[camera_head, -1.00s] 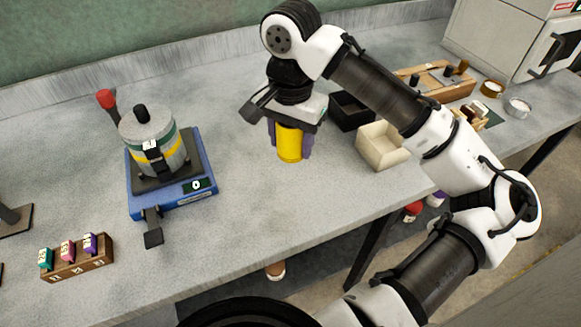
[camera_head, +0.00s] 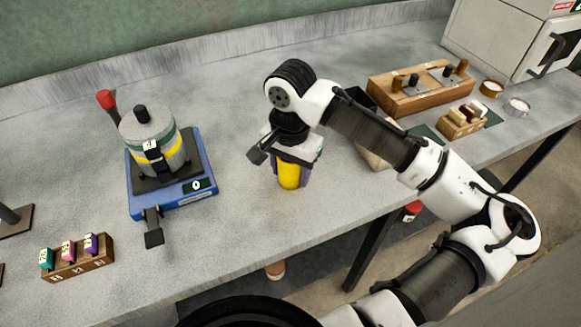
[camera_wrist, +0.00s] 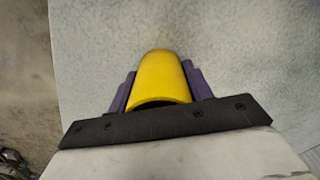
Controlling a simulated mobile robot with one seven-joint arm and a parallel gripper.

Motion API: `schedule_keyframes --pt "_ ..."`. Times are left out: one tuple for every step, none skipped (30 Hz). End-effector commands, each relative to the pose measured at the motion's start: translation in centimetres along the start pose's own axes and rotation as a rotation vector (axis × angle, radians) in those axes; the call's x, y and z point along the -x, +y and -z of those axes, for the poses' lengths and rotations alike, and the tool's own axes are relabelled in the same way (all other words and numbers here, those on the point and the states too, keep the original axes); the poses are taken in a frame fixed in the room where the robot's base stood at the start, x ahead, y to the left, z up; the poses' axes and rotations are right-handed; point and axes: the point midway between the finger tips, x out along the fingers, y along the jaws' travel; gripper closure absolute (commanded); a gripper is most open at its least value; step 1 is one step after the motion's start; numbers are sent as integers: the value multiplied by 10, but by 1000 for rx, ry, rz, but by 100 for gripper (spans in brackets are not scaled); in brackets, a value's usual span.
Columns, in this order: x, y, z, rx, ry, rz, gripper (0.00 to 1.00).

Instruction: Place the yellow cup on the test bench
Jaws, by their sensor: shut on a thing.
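The yellow cup (camera_head: 289,175) is between the purple fingers of my gripper (camera_head: 291,178), in the middle of the grey test bench (camera_head: 240,240) in the head view. My gripper points down and is shut on the cup. In the wrist view the cup (camera_wrist: 160,82) lies between both fingers of my gripper (camera_wrist: 160,85), with the bench top (camera_wrist: 240,50) beyond it. The cup's base is low over the bench; I cannot tell whether it touches.
A wooden block with coloured tabs (camera_head: 80,262) is at the front left. Right of my gripper are a cream box (camera_head: 372,158) and a wooden tray (camera_head: 410,98). Bench between scale and gripper is clear.

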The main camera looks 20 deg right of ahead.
Motion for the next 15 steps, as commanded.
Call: schedule_keyframes --pt "-3 0 0 1 -1 1 75" --pt "-3 0 0 1 -1 0 49" --pt "-2 0 0 1 -1 0 43" --pt "-2 0 0 1 -1 0 40" --pt "-2 0 0 1 0 0 36" --pt "-2 0 0 1 0 0 30" --pt "-2 0 0 1 0 0 28" --pt "-2 0 0 1 0 0 28" --pt "-2 0 0 1 0 0 28" --pt "-2 0 0 1 0 0 28" --pt "-2 0 0 1 0 0 28" --pt "-2 0 0 1 0 0 28" --pt "-2 0 0 1 0 0 28" --pt "-2 0 0 1 0 0 28" --pt "-1 0 0 1 0 0 28"
